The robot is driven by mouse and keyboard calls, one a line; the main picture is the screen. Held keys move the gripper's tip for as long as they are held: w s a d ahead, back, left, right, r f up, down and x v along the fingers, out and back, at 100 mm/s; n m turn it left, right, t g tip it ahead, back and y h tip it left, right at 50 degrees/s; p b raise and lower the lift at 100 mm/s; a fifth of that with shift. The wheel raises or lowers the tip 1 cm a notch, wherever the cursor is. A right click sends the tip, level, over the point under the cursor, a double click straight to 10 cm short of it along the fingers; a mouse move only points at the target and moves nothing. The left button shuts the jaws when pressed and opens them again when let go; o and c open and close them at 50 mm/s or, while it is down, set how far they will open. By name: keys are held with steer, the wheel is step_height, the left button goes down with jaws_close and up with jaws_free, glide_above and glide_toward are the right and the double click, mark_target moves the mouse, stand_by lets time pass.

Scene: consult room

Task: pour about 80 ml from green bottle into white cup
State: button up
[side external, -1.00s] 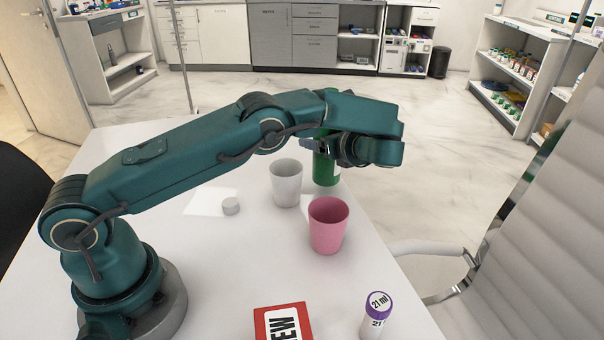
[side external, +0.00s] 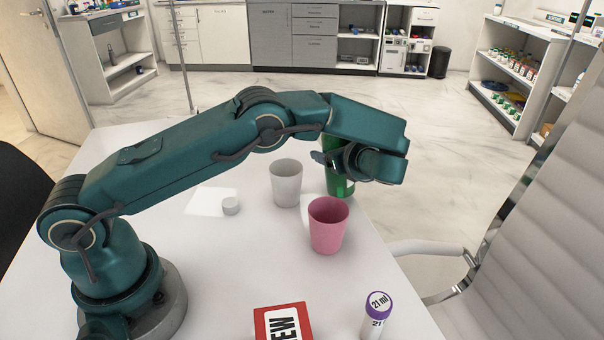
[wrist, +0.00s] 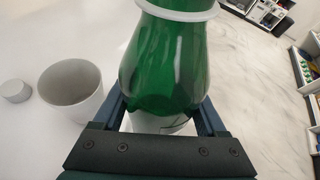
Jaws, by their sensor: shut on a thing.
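The green bottle (side external: 341,184) is partly hidden behind my gripper (side external: 335,161) in the side view. In the wrist view the green bottle (wrist: 168,62) stands between the two fingers of my gripper (wrist: 165,112), which is shut on it. The bottle leans a little in the side view. The white cup (side external: 286,184) stands upright on the table, left of the bottle and apart from it. In the wrist view the white cup (wrist: 72,88) is left of the gripper, its open mouth showing and no liquid visible inside.
A pink cup (side external: 328,226) stands in front of the white cup and bottle. A small grey cap (side external: 231,206) lies left of the white cup. A chair (side external: 520,200) is at right.

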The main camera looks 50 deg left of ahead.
steer(key=shift+w+n+t+h, duration=0.1)
steer(key=shift+n+t+h, duration=0.35)
steer(key=shift+n, duration=0.35)
steer(key=shift+f+n+t+h, duration=0.3)
steer(key=shift+n+t+h, duration=0.15)
steer(key=shift+n+t, duration=0.35)
steer(key=shift+w+d+f+n+t+h, duration=0.25)
steer(key=shift+w+f+n+t+h, duration=0.1)
steer(key=shift+n, duration=0.35)
steer(key=shift+w+d+r+n+t+h, duration=0.15)
steer(key=shift+w+d+r+n+t, duration=0.1)
steer(key=shift+w+r+n+t, duration=0.2)
steer(key=shift+w+d+r+n+t+h, duration=0.1)
steer(key=shift+w+d+r+n+t, duration=0.1)
steer(key=shift+n+t, duration=0.25)
steer(key=shift+w+d+n+t+h, duration=0.2)
steer(key=shift+w+n+t+h, duration=0.15)
steer(key=shift+n, duration=0.25)
steer(key=shift+s+a+r+n+t, duration=0.15)
steer(key=shift+s+n+t, duration=0.25)
steer(key=shift+n, duration=0.3)
steer(key=shift+w+r+n+t, duration=0.1)
steer(key=shift+r+n+t, duration=0.2)
steer(key=shift+r+t, duration=0.05)
steer(key=shift+r+n, duration=0.4)
steer(key=shift+r, duration=0.1)
steer(key=shift+w+p, duration=0.25)
steer(key=shift+p, duration=0.05)
